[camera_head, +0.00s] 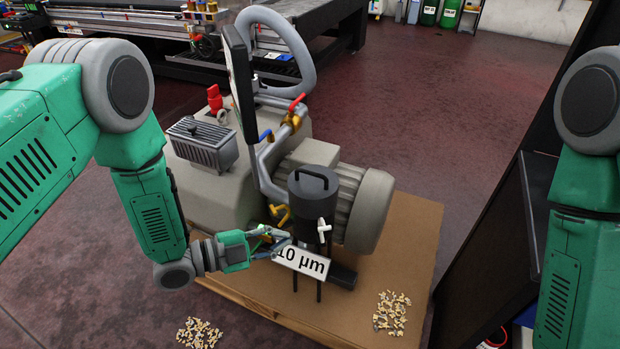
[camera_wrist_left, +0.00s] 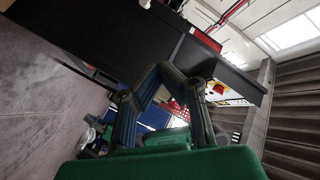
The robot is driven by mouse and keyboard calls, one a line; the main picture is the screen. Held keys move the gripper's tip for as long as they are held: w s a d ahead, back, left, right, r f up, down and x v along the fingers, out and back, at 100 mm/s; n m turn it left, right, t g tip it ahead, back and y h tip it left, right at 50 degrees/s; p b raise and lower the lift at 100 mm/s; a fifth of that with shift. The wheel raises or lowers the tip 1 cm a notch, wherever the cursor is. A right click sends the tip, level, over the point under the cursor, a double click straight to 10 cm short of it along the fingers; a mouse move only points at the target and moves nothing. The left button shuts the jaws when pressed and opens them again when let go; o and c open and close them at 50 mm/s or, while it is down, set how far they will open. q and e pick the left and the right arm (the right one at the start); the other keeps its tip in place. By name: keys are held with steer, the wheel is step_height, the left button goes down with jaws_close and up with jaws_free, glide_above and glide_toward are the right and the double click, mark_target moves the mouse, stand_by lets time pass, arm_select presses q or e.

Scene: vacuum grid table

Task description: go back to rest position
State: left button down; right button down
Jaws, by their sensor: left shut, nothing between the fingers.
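My left gripper (camera_head: 274,246) is at the front of the grey vacuum pump (camera_head: 210,180), close to the white "10 µm" label (camera_head: 302,262). I cannot tell if it touches the label. Its fingers are shut with nothing between them. In the left wrist view the dark fingers (camera_wrist_left: 160,82) bend towards each other above my green gripper body. My right arm comes in at the right edge of the head view, and its gripper is out of the picture.
The pump stands on a brown board on a pallet (camera_head: 405,235). Small brass pieces lie on the board (camera_head: 391,312) and on the floor (camera_head: 199,333). A dark cabinet (camera_head: 500,250) stands at the right. The reddish floor (camera_head: 440,110) behind the pump is clear.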

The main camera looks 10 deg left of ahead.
arm_select(q)
steer(key=s+a+f+n+g+y, duration=0.2)
steer(key=s+a+f+n+y, duration=0.8)
steer(key=n, duration=0.3)
steer(key=s+a+n+g+y, duration=0.2)
steer(key=s+a+n, duration=0.1)
steer(key=s, duration=0.5)
steer(key=s+a+n+g+y, duration=0.1)
steer(key=s+a+n+g, duration=0.2)
steer(key=s, duration=0.5)
steer(key=shift+a+f+n+y, duration=0.2)
steer(key=shift+a+n+y, duration=0.25)
steer(key=shift+n, duration=0.45)
steer(key=shift+s, duration=0.1)
